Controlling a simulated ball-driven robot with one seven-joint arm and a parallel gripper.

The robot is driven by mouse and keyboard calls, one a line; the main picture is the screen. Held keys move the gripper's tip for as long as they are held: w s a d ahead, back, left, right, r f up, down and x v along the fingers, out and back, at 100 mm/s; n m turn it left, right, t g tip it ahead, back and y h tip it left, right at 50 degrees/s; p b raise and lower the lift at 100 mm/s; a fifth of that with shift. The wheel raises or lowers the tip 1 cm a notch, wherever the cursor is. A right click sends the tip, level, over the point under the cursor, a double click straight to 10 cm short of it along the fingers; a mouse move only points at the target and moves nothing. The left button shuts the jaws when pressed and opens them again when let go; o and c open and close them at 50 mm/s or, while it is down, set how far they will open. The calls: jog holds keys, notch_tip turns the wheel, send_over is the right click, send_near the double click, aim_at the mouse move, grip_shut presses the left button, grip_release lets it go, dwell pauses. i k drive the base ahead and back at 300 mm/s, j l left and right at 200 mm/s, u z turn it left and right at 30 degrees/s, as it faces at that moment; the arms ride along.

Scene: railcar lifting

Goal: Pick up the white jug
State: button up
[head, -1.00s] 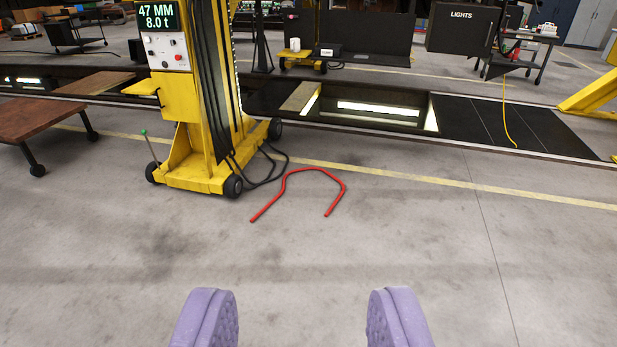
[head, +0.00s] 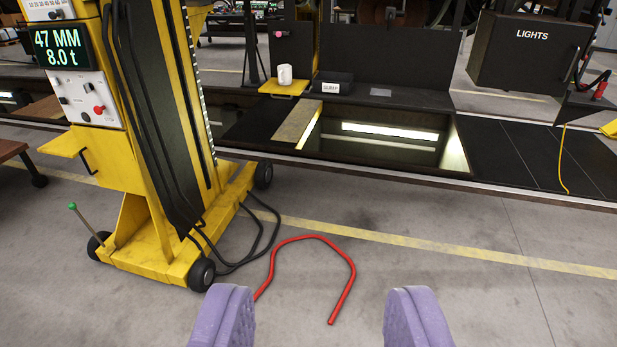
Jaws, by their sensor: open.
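The white jug (head: 284,75) stands upright on a small yellow shelf (head: 283,89) across the pit, in the upper middle of the head view. It looks small and far off. My gripper (head: 320,320) is open and empty at the bottom of the view, with its two purple padded fingers wide apart. It is well short of the jug, above the grey floor.
A yellow lifting column (head: 150,215) on wheels stands close on the left, with black cables trailing. A pit (head: 385,145) crosses in front of the shelf. A black LIGHTS box (head: 530,50) is at upper right.

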aim_at(284, 71)
jog(key=i, duration=2.8)
jog(key=i+u, duration=0.1)
jog(key=i, duration=0.35)
jog(key=i+l+u, duration=0.15)
jog(key=i, duration=0.35)
jog(key=i+l+u, duration=0.1)
jog(key=i, duration=0.35)
jog(key=i+l+u, duration=0.3)
jog(key=i+u, duration=0.15)
jog(key=i, duration=0.15)
jog(key=i+l+u, duration=0.5)
